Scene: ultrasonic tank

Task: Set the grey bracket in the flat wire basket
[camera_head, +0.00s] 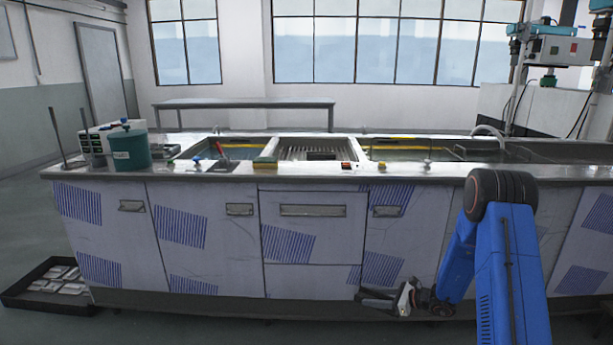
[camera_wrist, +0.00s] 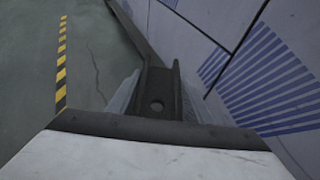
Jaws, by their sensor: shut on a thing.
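My gripper (camera_head: 368,298) hangs low in front of the counter's cabinet doors, its jaws pointing left. It is shut on the grey bracket (camera_wrist: 157,80), a dark grey channel-shaped piece with a round hole, seen between the fingers in the wrist view. In the head view the bracket is too small and dark to tell from the jaws. I cannot make out the flat wire basket clearly in either view. A ribbed metal insert (camera_head: 318,147) lies in the middle of the counter top, between two sunken tanks.
The steel counter (camera_head: 330,172) stands above the gripper, with striped doors close beside it. A black tray (camera_head: 20,297) with several packets lies on the floor at left.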

